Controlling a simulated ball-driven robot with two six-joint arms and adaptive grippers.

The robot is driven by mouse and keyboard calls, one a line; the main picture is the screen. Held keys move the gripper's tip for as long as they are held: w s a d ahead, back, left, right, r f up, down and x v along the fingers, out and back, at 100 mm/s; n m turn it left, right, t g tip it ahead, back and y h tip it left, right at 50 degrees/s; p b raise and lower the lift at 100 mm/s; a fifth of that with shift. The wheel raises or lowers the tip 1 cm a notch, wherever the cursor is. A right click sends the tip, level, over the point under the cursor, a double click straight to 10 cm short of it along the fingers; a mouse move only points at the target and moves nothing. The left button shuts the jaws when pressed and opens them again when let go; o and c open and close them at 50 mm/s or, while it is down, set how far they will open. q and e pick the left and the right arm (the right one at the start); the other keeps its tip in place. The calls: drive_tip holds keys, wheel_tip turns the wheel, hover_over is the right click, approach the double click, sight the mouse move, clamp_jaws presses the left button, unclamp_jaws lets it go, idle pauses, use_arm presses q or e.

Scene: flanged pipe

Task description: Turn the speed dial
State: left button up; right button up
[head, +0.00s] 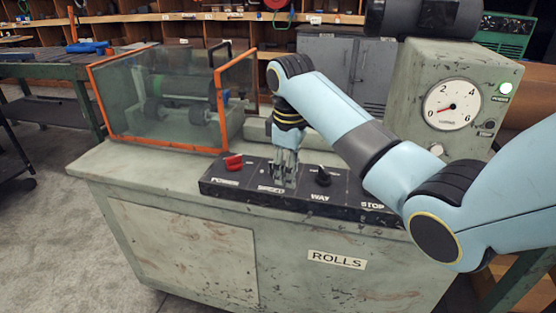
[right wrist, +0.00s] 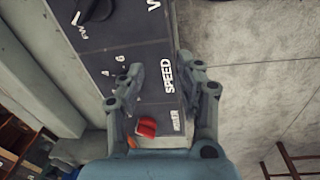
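The speed dial sits at the SPEED label (head: 271,189) on the black control panel (head: 350,200). The dial itself is hidden behind my gripper in the head view. My right gripper (head: 284,182) points down over that spot. In the right wrist view my right gripper (right wrist: 162,66) has its fingers apart, with the SPEED lettering (right wrist: 168,74) between them. Some scale numbers (right wrist: 120,60) show beside the left finger, which seems to cover the dial. I cannot tell whether a finger touches it. My left gripper is not in view.
The red POWER knob (head: 233,162) is left of the gripper and the black WAY knob (head: 323,177) right of it. A round gauge (head: 452,104) has its needle near zero, beside a lit lamp (head: 505,88). An orange-framed clear guard (head: 170,100) stands behind the panel.

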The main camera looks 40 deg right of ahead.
drive_tip(key=w+d+r+n, duration=0.2)
drive_tip(key=w+d+r, duration=0.1)
drive_tip(key=w+r, duration=0.45)
drive_tip(key=shift+g+y, duration=0.3)
drive_tip(key=shift+g, duration=0.1)
drive_tip(key=f, duration=0.3)
drive_tip(key=f+b, duration=0.1)
drive_tip(key=f, duration=0.6)
drive_tip(key=shift+s+a, duration=0.15)
drive_tip(key=shift+a, duration=0.1)
drive_tip(key=shift+c, duration=0.2)
clamp_jaws()
